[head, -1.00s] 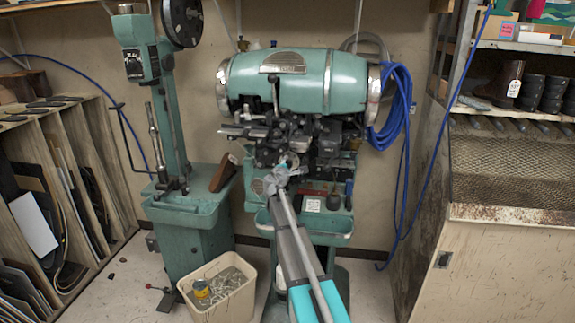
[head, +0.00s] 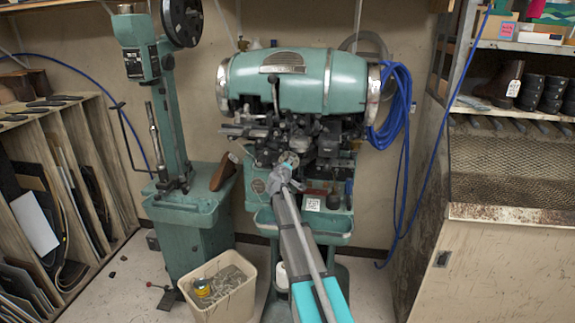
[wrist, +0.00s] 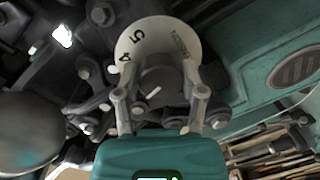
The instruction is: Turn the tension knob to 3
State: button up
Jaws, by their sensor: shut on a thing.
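The stitcher (head: 295,85) is a green machine with a barrel-shaped top. Its tension knob (wrist: 160,78) is dark, with a short white line on it, in front of a white dial (wrist: 152,35). The dial shows 5 and 4 on its left and lettering on its right. A mark below the 4 is partly hidden by a finger, and I cannot read it for sure. My gripper (wrist: 157,72) is shut on the knob, one finger on each side. In the head view my gripper (head: 287,166) is at the machine's front, and the knob is too small to read.
Dark metal parts crowd the dial on the left in the wrist view. A green tray (head: 332,228) sits below the machine head. A green column machine (head: 170,110) stands left, a cream bin (head: 225,297) on the floor. Blue hose (head: 398,110) hangs at right.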

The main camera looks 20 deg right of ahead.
jog(key=shift+m, duration=1.1)
jog(key=o, duration=1.1)
jog(key=shift+o, duration=0.2)
jog(key=shift+n, duration=0.3)
